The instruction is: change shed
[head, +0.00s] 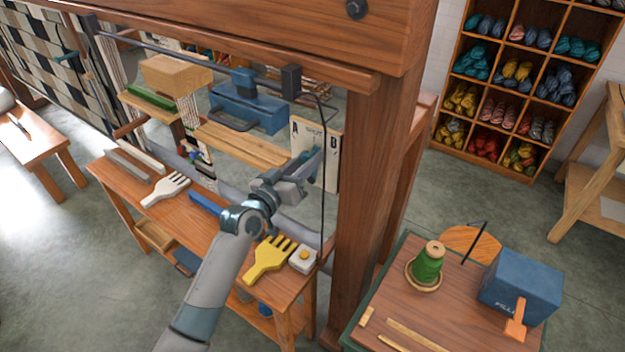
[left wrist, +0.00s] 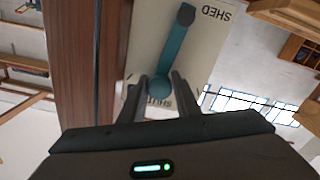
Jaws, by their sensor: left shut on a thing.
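The shed panel (head: 329,128), a pale card marked A and B, is fixed by the thick right post of the loom. It also shows upside down in the left wrist view (left wrist: 216,35), with the word SHED readable. A teal lever (left wrist: 177,45) with a round knob runs across this panel from a dark pivot. My left gripper (left wrist: 160,94) has a finger on each side of the knob and is shut on the lever. In the head view my left gripper (head: 300,172) hides part of the lever, so I cannot tell which letter it points to. My right gripper is not in view.
The loom post (head: 372,190) stands close right of my gripper. A bench (head: 225,238) below holds a white comb (head: 165,188), a yellow comb (head: 268,260) and a small white box (head: 303,259). A side table (head: 400,300) carries a green spool (head: 428,266) and a blue box (head: 521,284).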

